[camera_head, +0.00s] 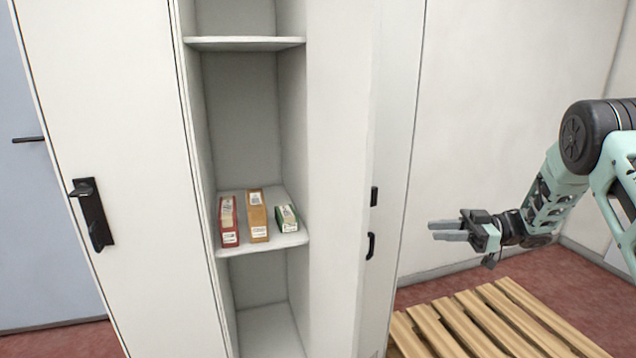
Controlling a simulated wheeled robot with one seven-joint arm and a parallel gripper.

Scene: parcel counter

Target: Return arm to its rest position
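My gripper (448,231) is at the right of the view, at the end of my pale green and black arm. It points left toward the cabinet and hangs in free air above a wooden pallet. Its two grey fingers are a little apart, and nothing shows between them. The arm is bent, with its upper part running out of the picture at the right edge.
A tall white cabinet (340,120) stands open at the left. Its middle shelf (262,243) holds a red box (228,221), a brown box (257,215) and a green box (286,218). The slatted wooden pallet (483,318) lies on the red floor beside it.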

